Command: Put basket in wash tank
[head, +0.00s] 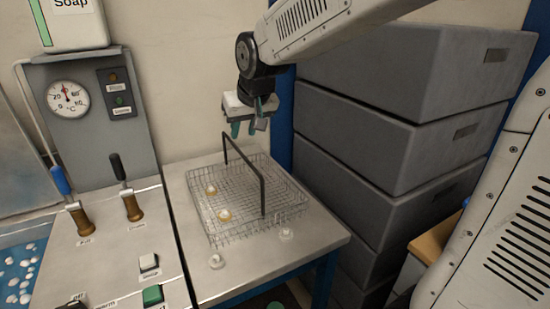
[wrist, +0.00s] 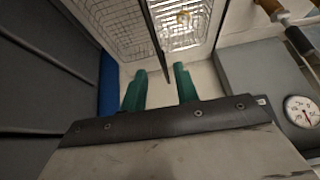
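The wire basket (head: 268,170) stands on the metal side table (head: 240,275), with a dark upright handle (head: 262,178) arching over it. Small pale parts with amber centres (head: 224,215) lie in the basket. In the wrist view the basket (wrist: 115,28) and its handle (wrist: 155,40) show at the top. My gripper (head: 247,128) is above the far end of the basket, behind and above the handle, not touching it. Its green fingers (wrist: 160,85) are apart, with the handle's lower part showing between and beyond them. The wash tank is not clearly identifiable; blue liquid with white foam (head: 20,270) shows at the left edge.
A control panel (head: 110,245) with two levers and buttons stands left of the table. A gauge box (head: 90,115) and a soap dispenser (head: 75,25) are behind it. Stacked grey crates (head: 395,130) stand close on the right.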

